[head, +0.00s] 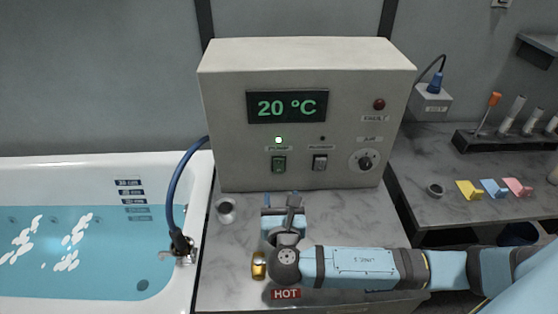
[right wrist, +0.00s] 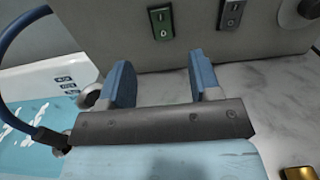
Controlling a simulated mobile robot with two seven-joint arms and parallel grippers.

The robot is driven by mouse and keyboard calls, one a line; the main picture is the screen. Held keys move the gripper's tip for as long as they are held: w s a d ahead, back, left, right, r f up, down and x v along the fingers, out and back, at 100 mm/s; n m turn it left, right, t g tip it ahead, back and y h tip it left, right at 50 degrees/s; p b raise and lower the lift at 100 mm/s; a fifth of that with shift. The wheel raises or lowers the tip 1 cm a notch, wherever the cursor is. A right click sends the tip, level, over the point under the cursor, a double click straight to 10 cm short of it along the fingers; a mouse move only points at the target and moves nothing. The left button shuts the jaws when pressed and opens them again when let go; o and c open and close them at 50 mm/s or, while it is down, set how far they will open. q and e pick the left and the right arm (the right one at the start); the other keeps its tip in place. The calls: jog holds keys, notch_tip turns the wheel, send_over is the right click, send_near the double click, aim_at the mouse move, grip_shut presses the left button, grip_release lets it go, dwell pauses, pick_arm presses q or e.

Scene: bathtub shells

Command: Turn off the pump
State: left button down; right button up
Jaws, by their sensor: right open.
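The control box (head: 225,90) stands at the back of the grey marble counter and reads 20 °C. Its green pump switch (head: 279,164) sits at lower left under a lit green lamp (head: 278,140). The switch also shows in the right wrist view (right wrist: 161,22), beyond the fingers. My right gripper (head: 284,203) is in front of the box, below the switch, apart from it. In the right wrist view the two blue fingers (right wrist: 160,82) are spread with nothing between them. My left gripper is not in view.
A grey switch (head: 320,162) and a round knob (head: 365,161) sit right of the pump switch. A bathtub (head: 60,170) with blue water and a blue hose (head: 172,190) is at left.

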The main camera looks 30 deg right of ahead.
aim_at(279, 161)
jog(key=p+x, duration=0.1)
jog(key=x, duration=1.1)
jog(key=shift+w+d, duration=0.1)
